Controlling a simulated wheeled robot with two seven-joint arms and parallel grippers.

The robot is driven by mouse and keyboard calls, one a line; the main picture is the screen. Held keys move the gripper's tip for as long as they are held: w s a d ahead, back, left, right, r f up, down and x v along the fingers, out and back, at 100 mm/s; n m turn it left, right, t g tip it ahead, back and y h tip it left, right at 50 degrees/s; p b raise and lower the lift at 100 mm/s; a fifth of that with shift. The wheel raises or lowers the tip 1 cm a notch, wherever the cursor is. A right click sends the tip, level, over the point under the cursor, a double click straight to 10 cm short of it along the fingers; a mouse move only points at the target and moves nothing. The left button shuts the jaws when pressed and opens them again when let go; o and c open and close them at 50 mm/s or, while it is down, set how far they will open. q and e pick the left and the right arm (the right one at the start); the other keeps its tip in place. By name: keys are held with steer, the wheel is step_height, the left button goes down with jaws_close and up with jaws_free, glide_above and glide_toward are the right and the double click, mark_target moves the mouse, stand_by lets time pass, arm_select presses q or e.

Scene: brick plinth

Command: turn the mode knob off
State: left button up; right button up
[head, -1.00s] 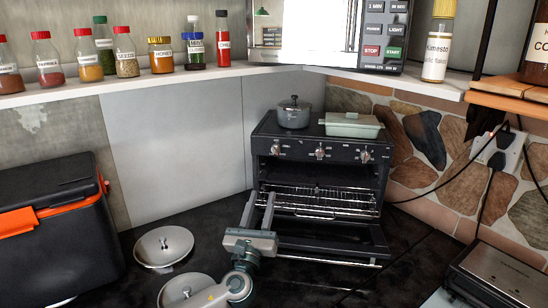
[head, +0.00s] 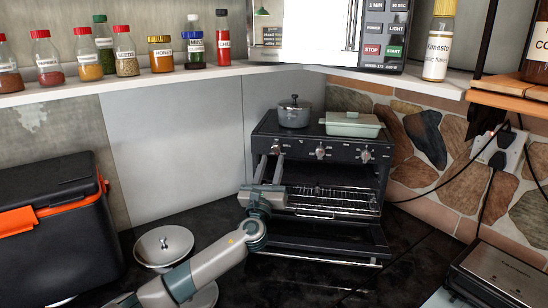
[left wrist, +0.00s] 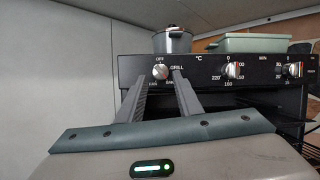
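The mode knob (left wrist: 160,72) is the leftmost round knob on the dark oven's front panel, with OFF above it and GRILL to its right. It also shows in the head view (head: 276,150). Its pointer direction is too small to tell. My left gripper (left wrist: 158,80) is open and empty, with one finger on each side just below and in front of the knob. I cannot tell whether they touch it. In the head view my left gripper (head: 269,160) reaches up in front of the oven's left side. My right gripper is not in view.
The oven (head: 345,155) has its door (head: 330,239) lowered open, with a wire rack inside. A grey pot (head: 294,114) and a pale green lidded dish (head: 352,124) stand on top. Two more knobs sit to the right. Metal bowls (head: 163,246) stand at front left.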

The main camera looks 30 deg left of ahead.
mark_target(276, 149)
arm_select(q)
steer(key=shift+x, duration=1.9)
steer(key=c, duration=0.8)
steer(key=shift+o, duration=0.2)
